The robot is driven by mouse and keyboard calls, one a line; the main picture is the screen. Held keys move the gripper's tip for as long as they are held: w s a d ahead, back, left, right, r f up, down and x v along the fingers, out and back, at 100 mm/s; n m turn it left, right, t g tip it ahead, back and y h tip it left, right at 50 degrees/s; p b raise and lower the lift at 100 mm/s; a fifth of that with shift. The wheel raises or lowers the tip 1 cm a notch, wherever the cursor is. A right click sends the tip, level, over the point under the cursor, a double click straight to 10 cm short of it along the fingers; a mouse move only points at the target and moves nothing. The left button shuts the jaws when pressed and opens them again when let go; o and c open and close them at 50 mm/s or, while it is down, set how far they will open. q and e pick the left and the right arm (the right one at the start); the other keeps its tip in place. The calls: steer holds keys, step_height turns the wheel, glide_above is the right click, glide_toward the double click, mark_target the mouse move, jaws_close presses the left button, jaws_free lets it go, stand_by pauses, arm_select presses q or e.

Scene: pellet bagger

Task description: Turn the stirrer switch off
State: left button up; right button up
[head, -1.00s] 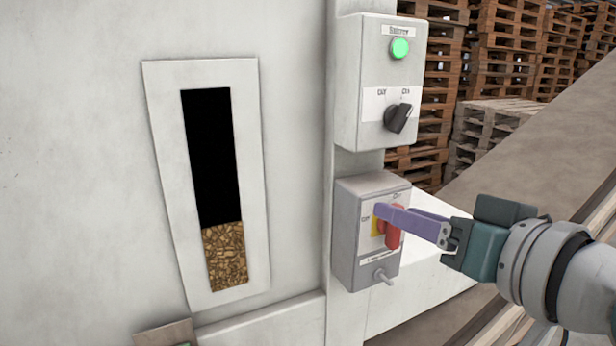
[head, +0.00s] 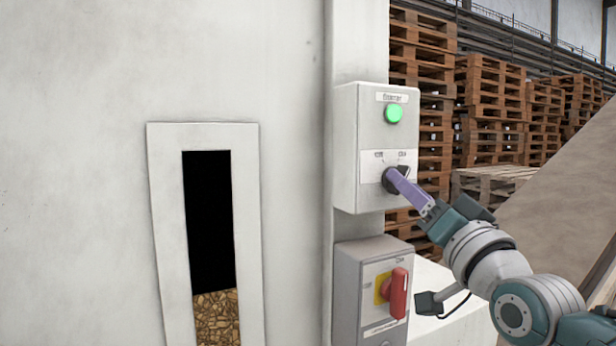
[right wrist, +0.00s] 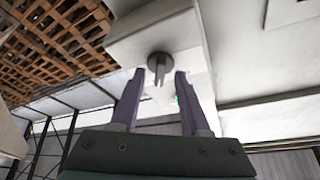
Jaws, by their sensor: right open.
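The stirrer switch is a dark knob (head: 391,181) on the upper grey box (head: 346,150), below a lit green lamp (head: 394,114). OFF is marked on the left and ON on the right. My right gripper (head: 391,176) is in front of the knob; its purple finger covers much of it, so its pointing direction is hard to read. In the right wrist view the knob (right wrist: 159,64) shows just beyond and between the tips of the open fingers (right wrist: 160,74). I cannot tell whether they touch it. My left gripper is not in view.
Below is a second box (head: 345,290) with a red handle (head: 398,293) on a yellow plate. A dark window with pellets (head: 217,315) is in the panel at left. Pallet stacks (head: 490,105) and a sloping brown surface (head: 570,190) lie at right.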

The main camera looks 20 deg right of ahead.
steer(key=shift+w+r, duration=0.15)
steer(key=shift+w, duration=0.25)
steer(key=shift+c, duration=0.2)
jaws_close()
